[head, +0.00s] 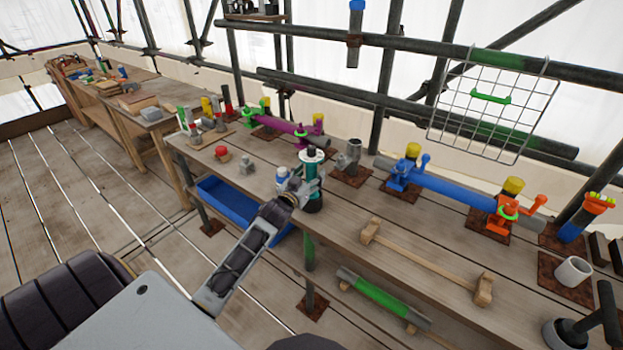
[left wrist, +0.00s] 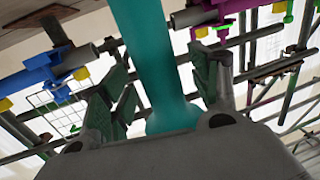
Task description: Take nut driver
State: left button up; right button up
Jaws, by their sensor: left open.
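A teal, bottle-shaped tool (head: 309,178) with a dark base and a white and dark top stands upright near the front edge of the workbench; it looks like the nut driver. My left gripper (head: 291,183) is at its left side, low against it in the head view. In the left wrist view, the teal body (left wrist: 163,65) rises between the two green-padded fingers of my left gripper (left wrist: 165,92). The fingers are open, with gaps visible beside the teal body. The tool's lower end is partly hidden by the gripper body. My right gripper is not in view.
The workbench (head: 345,215) carries a grey fitting (head: 349,157) close behind, a purple pipe (head: 285,126), a blue pipe (head: 450,192) and a wooden mallet-like piece (head: 425,262). A blue tray (head: 222,203) sits below the bench.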

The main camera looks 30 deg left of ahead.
pick_arm(q)
jog(key=shift+w+a, duration=0.1)
jog(key=shift+w, duration=0.6)
grip_shut()
jog(key=shift+r, duration=0.1)
dwell(0.4)
